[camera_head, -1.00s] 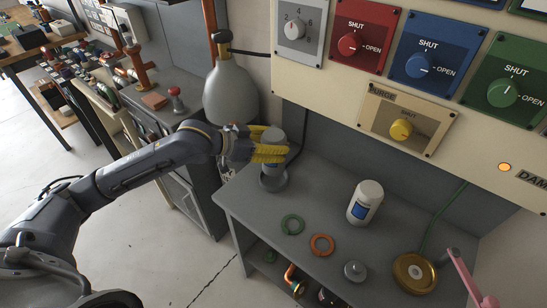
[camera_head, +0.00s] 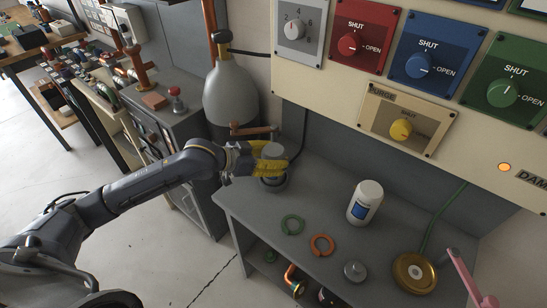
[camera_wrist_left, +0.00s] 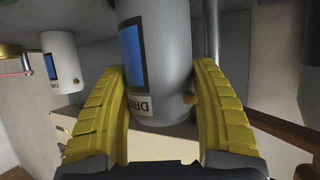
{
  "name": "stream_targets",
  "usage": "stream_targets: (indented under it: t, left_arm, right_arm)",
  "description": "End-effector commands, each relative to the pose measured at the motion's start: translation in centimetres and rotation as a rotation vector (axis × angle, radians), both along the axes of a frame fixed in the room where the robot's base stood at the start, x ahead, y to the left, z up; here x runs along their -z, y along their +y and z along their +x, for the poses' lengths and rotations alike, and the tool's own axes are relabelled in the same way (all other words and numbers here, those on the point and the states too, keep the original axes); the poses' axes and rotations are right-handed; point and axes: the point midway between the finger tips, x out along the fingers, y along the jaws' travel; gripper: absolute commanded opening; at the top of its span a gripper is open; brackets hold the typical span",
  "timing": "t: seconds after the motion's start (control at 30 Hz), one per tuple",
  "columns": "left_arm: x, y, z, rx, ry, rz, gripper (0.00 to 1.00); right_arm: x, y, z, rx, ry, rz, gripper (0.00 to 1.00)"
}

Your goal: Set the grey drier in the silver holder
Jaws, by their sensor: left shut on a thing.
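The grey drier (camera_head: 272,151), a canister with a blue label, is upright in my left gripper (camera_head: 270,167). Its yellow fingers are shut around its sides. In the left wrist view the drier (camera_wrist_left: 157,60) sits between both fingers (camera_wrist_left: 160,108). My right gripper is not in view.
A white drier (camera_head: 366,203) stands on the grey bench; it also shows in the left wrist view (camera_wrist_left: 60,62). A grey cylinder (camera_head: 231,95) is behind my gripper.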

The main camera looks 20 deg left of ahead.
Motion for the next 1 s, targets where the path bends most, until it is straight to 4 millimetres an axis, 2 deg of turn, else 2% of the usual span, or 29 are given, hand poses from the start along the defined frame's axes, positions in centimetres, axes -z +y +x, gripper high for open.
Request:
stream_targets:
  t: [0.13,0.17,0.33,0.37,0.7,1.0]
  left_arm:
    - [0.2,0.0,0.0,0.000,-0.001,-0.001,0.14]
    - [0.3,0.0,0.0,0.000,0.000,0.000,0.63]
    - [0.3,0.0,0.0,0.000,0.000,0.000,0.83]
    - [0.3,0.0,0.0,0.000,0.000,0.000,0.85]
    - [-0.1,0.1,0.0,0.000,-0.001,0.001,0.85]
    - [-1.6,2.6,-2.5,-0.001,0.000,0.004,0.85]
  right_arm:
    - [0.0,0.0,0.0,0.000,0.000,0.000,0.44]
    - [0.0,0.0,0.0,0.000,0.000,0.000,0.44]
    - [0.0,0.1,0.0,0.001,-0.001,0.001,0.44]
    - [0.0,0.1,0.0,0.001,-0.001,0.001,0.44]
    - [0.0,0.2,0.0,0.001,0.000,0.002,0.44]
    - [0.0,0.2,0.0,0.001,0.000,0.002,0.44]
